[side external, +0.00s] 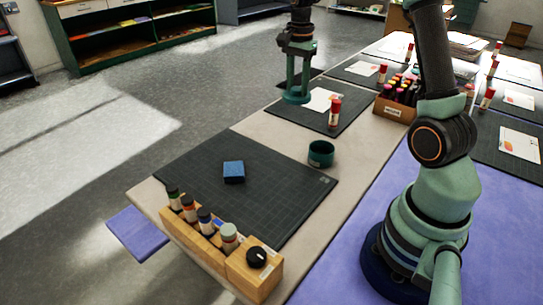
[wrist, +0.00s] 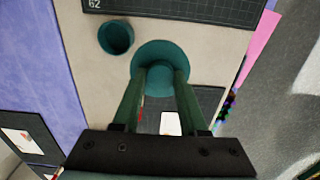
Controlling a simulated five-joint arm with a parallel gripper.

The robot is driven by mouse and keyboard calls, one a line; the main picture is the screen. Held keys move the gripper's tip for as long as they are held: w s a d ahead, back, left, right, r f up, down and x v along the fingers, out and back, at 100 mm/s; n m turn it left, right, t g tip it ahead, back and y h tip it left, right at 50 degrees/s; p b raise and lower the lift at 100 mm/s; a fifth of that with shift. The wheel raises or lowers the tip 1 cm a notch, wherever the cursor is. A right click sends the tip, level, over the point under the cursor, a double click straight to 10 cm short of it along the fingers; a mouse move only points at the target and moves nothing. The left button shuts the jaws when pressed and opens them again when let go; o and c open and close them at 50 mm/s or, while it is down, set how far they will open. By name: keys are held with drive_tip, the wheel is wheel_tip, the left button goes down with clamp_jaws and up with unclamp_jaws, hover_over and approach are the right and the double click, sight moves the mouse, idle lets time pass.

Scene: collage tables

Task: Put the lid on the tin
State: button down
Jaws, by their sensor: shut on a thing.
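The tin (side external: 320,154) is a small dark teal cylinder, upright and open at the top, on the beige table beside the near cutting mat. It also shows in the wrist view (wrist: 116,38) at upper left. The lid (side external: 296,98) is a teal disc under my gripper (side external: 297,86), apart from the tin. In the wrist view the lid (wrist: 158,54) lies at the fingertips (wrist: 160,76), right of and a little below the tin. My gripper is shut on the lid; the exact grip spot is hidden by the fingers. How high the lid hangs is hard to tell.
A wooden box of markers (side external: 393,109) is farther right. The near mat (side external: 270,185) holds a blue block (side external: 234,172); a wooden rack of bottles (side external: 252,282) stands in front.

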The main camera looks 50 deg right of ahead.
wheel_tip(320, 180, up, 2)
drive_tip(key=shift+r, duration=0.25)
drive_tip(key=shift+s+r, duration=0.1)
drive_tip(key=shift+r, duration=0.05)
drive_tip(key=shift+s+a+f, duration=0.15)
drive_tip(key=shift+s+f, duration=1.5)
drive_tip(key=shift+f, duration=0.65)
drive_tip(key=shift+s+a+f, duration=0.15)
drive_tip(key=shift+s+f, duration=1.45)
drive_tip(key=shift+f, duration=0.75)
drive_tip(key=shift+s+a+f, duration=0.15)
drive_tip(key=shift+s+f, duration=1.5)
drive_tip(key=shift+f, duration=0.65)
drive_tip(key=shift+f, duration=0.2)
drive_tip(key=shift+c, duration=1.8)
unclamp_jaws()
drive_tip(key=shift+o, duration=0.3)
